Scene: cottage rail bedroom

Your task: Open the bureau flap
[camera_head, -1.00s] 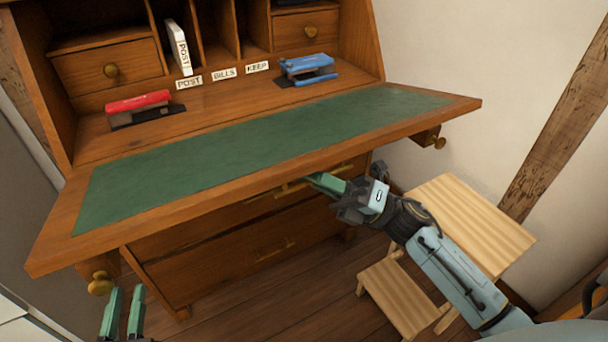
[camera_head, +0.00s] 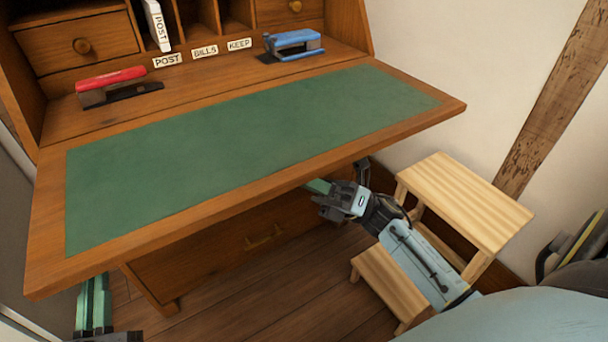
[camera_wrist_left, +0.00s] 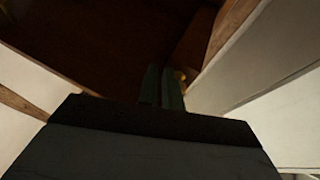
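The bureau flap (camera_head: 240,150) is folded down and lies about level, its green writing panel facing up. My left gripper (camera_head: 95,290) is at the flap's lower left corner, partly hidden beneath its edge. Its two green fingers stand close side by side with a narrow gap, and no object shows between them. They also show in the left wrist view (camera_wrist_left: 162,85), beside a small brass knob (camera_wrist_left: 181,76). My right gripper (camera_head: 318,187) is under the flap's front edge, which hides most of its fingers; whether it touches the flap I cannot tell.
A wooden step stool (camera_head: 465,200) stands right of the bureau, close to my right arm. The flap top is clear.

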